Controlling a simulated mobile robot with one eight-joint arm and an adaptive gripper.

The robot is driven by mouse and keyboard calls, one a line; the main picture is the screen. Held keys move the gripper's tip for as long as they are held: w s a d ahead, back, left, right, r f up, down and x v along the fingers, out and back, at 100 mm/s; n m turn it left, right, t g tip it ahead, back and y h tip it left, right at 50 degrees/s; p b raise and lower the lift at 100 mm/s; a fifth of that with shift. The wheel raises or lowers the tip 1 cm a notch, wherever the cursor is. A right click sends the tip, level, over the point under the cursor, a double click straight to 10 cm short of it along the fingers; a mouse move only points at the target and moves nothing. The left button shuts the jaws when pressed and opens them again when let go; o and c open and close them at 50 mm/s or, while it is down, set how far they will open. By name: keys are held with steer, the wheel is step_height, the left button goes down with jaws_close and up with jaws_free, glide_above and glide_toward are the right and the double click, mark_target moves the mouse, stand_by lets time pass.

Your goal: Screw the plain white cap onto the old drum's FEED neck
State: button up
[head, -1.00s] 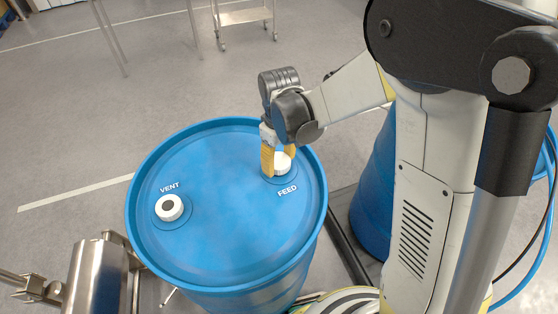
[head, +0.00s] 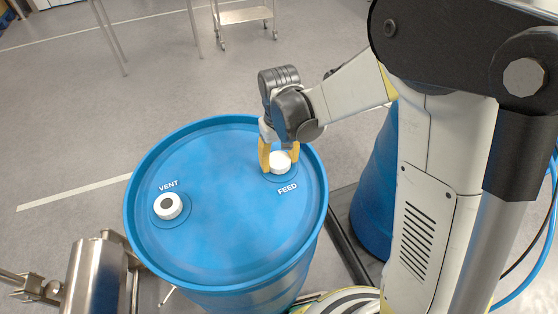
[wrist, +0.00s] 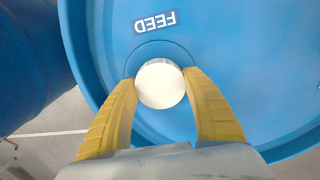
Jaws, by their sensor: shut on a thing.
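The plain white cap (head: 281,163) sits at the FEED neck near the right rim of the blue drum (head: 220,225). In the wrist view the cap (wrist: 161,85) shows as a plain white disc below the upside-down FEED label (wrist: 155,21). My gripper (head: 278,168) points down at it, one yellow finger on each side. In the wrist view my gripper (wrist: 160,79) is shut on the cap, fingertips against its sides. The neck is hidden under the cap, so I cannot tell how far the thread is engaged.
A second blue drum (head: 372,185) stands at the right, partly behind my arm. A steel cylinder (head: 96,275) is at lower left. A cart (head: 246,15) stands far back.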

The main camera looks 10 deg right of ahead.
steer(key=shift+m, duration=0.3)
steer(key=m, duration=0.3)
steer(key=shift+m, duration=1.1)
steer(key=shift+m+b, duration=0.35)
steer(key=shift+m, duration=0.65)
steer(key=m, duration=0.3)
steer(key=m, duration=0.3)
steer(key=shift+m, duration=1.1)
